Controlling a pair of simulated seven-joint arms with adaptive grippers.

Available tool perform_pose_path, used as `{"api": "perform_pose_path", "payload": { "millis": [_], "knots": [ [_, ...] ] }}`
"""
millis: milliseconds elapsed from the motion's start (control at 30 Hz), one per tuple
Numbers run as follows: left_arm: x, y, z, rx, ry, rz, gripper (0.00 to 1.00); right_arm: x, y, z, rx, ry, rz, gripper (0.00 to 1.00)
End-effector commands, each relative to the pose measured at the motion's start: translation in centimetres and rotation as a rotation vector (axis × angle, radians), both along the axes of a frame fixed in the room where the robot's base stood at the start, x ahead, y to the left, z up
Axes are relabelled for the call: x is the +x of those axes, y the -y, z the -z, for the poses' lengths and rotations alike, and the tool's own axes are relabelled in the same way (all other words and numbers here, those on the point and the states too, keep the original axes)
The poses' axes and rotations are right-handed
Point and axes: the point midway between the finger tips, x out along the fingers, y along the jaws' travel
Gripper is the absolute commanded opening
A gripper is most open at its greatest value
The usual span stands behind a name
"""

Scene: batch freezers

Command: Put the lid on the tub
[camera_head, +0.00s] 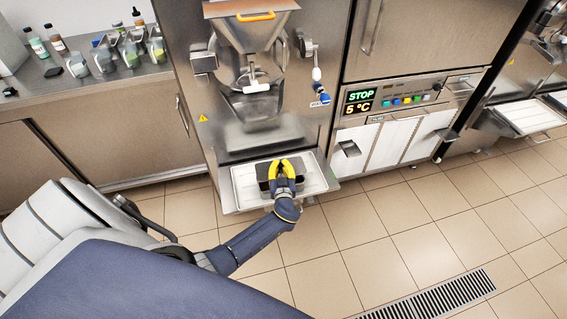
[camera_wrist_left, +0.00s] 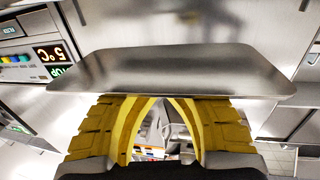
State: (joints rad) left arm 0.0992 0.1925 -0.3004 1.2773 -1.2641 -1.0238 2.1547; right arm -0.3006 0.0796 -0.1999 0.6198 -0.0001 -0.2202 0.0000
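The lid (camera_wrist_left: 175,72) is a flat grey metal plate with rounded corners. In the left wrist view it lies across the yellow fingertips of my left gripper (camera_wrist_left: 165,98), which come together at its near edge and hold it. In the head view my left gripper (camera_head: 282,166) is over a dark grey rectangular shape (camera_head: 263,171) on the tray under the machine's outlet. This seems to be the tub with the lid at or above it; I cannot tell whether they touch. The tub is hidden in the wrist view. My right gripper is not in view.
The white drip tray (camera_head: 243,191) sticks out from the batch freezer (camera_head: 265,137), whose spout and hopper are above. A control panel (camera_head: 400,97) is to the right. Bottles and metal containers (camera_head: 130,50) stand on the left counter. The tiled floor in front is clear.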

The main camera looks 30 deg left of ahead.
Motion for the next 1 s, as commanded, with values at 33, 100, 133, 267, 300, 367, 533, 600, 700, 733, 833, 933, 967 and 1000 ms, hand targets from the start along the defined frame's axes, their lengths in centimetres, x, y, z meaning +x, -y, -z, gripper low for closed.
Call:
{"api": "perform_pose_path", "payload": {
  "millis": [33,100,133,267,300,367,533,600,700,733,833,933,967,1000],
  "knots": [
    [0.0,0.0,0.4,0.002,-0.003,0.000,0.00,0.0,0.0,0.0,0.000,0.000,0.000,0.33],
    [0.0,0.0,0.9,0.002,-0.002,-0.001,0.00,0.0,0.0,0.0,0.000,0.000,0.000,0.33],
    [0.0,-0.1,1.1,0.004,-0.003,-0.001,0.00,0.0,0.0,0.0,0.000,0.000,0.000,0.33],
    [0.0,0.0,2.3,0.002,-0.004,0.000,0.00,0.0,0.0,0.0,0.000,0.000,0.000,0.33],
    [0.0,0.0,2.6,0.002,-0.004,0.000,0.00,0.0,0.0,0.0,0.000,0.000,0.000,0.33],
    [0.0,0.0,3.0,0.003,-0.003,0.000,0.00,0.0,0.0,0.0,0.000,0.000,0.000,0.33],
    [0.0,0.0,4.2,0.002,-0.003,-0.001,0.00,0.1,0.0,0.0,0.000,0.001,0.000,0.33],
    [0.0,0.0,4.6,0.002,-0.003,-0.001,0.00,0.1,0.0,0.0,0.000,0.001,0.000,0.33],
    [0.0,0.0,5.1,0.001,-0.002,0.000,0.00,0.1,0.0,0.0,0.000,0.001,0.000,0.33],
    [0.0,0.0,5.2,0.001,-0.002,0.000,0.00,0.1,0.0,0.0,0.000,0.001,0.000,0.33],
    [0.0,0.0,5.4,0.000,-0.001,0.000,0.00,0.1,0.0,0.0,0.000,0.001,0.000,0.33],
    [0.0,0.0,5.6,0.001,-0.001,0.001,0.00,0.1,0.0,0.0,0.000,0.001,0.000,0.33],
    [0.0,0.0,5.6,0.001,-0.001,0.001,0.00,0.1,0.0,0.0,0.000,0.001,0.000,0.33],
    [0.0,0.0,5.7,0.002,-0.001,0.001,0.00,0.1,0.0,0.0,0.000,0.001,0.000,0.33]
  ]
}}
